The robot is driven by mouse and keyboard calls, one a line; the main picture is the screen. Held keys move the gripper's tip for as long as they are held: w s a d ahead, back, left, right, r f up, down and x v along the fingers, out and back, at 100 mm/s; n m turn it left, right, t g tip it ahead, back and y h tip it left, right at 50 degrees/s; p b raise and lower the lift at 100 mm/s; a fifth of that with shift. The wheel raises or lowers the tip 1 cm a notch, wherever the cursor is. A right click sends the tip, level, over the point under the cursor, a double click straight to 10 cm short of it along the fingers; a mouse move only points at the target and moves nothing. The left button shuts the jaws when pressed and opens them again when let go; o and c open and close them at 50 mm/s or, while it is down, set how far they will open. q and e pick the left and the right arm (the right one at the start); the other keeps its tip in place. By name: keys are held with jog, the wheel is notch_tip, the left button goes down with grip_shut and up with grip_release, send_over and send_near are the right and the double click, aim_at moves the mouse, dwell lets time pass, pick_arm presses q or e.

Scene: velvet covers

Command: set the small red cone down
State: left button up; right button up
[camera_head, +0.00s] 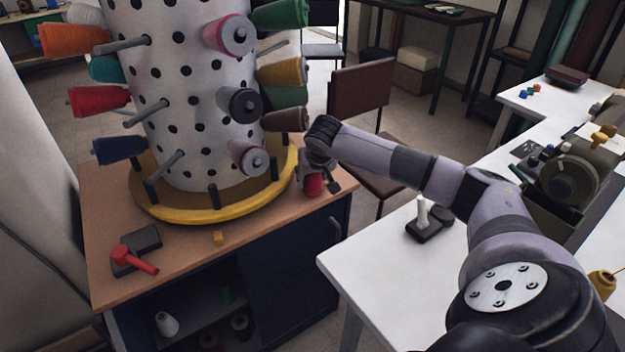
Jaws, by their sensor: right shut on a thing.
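My right gripper (320,184) hangs at the right end of the wooden cabinet top (275,225), just right of the yellow round base (205,212). It is shut on a small red cone (313,184), which shows between its fingers. The fingers hide part of the cone. I cannot tell whether the cone touches the cabinet top or is held just above it. My left gripper is not in view.
A white dotted drum (188,150) with pegs and coloured cones stands close left of my right gripper. A grey block with a red-handled part (133,262) lies front left. A white table (375,262) is at right.

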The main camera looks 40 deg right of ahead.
jog(key=shift+r, duration=0.1)
jog(key=o, duration=0.9)
jog(key=shift+s+r, duration=0.1)
jog(key=shift+r, duration=0.2)
jog(key=v, duration=1.1)
jog(key=shift+s+r, duration=0.15)
jog(key=shift+s, duration=0.05)
jog(key=shift+a, duration=0.1)
